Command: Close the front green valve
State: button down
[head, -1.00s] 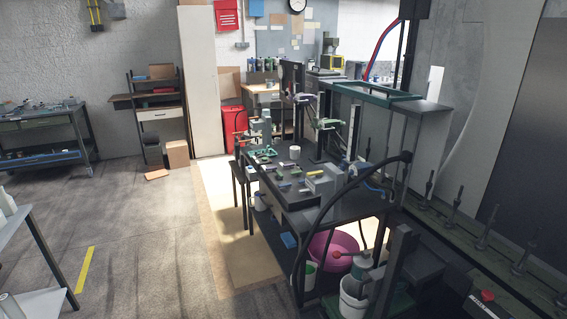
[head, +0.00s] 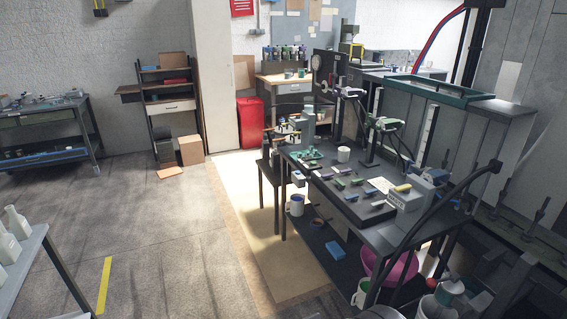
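No valve can be made out for certain from this distance. A green device (head: 388,123) stands on a dark post at the back of the dark workbench (head: 335,215). A small green piece (head: 308,154) lies at the bench's far left corner. Both are too small to tell whether either is a valve, or open or closed. My gripper is not in view.
The bench holds several small parts, a white mug (head: 343,154) and a grey block-like device (head: 408,198). A magenta tub (head: 388,268) is beneath. White bottles (head: 15,222) stand on a table at left. The grey floor (head: 165,235) between is open.

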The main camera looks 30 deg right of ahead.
aim_at(342, 186)
jog(key=i+z, duration=0.15)
jog(key=i, duration=0.35)
jog(key=i+z, duration=0.15)
jog(key=i, duration=0.4)
jog(key=i+j+z, duration=0.1)
jog(key=i, duration=0.4)
jog(key=i+j+z, duration=0.15)
jog(key=i, duration=0.35)
jog(key=i+j+z, duration=0.15)
jog(key=i, duration=0.35)
jog(key=i+z, duration=0.35)
jog(key=i, duration=0.15)
jog(key=i+z, duration=0.35)
jog(key=i, duration=0.15)
jog(key=i+j+z, duration=0.2)
jog(key=i+z, duration=0.15)
jog(key=i, duration=0.1)
